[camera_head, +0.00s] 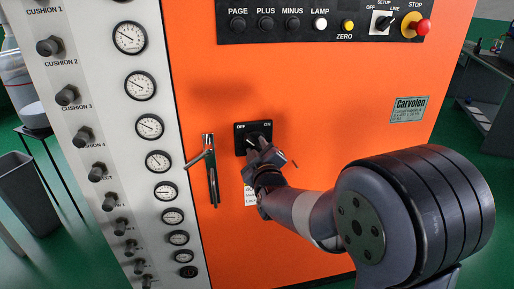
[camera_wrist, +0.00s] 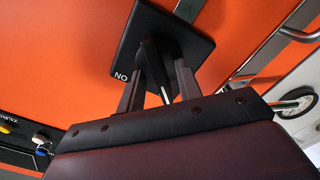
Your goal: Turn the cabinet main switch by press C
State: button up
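The cabinet main switch (camera_head: 252,131) is a black square plate with OFF and ON marked at its top, on the orange cabinet front. It also shows in the wrist view (camera_wrist: 188,32), where one label is readable. My gripper (camera_head: 258,146) is right at the switch, below its plate in the head view. In the wrist view my gripper's two fingers (camera_wrist: 158,84) stand apart on either side of the dark switch knob, with a light strip between them. I cannot tell whether the fingers touch the knob. The knob's exact setting is largely hidden by my gripper.
A metal door handle (camera_head: 211,172) is just left of the switch. A column of gauges (camera_head: 150,126) and knobs runs down the grey panel. A black control strip (camera_head: 265,27) with buttons and a red stop button (camera_head: 422,27) is above. A grey bin (camera_head: 28,192) stands far left.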

jog(key=shift+w, duration=0.25)
jog(key=shift+c, duration=0.5)
grip_shut()
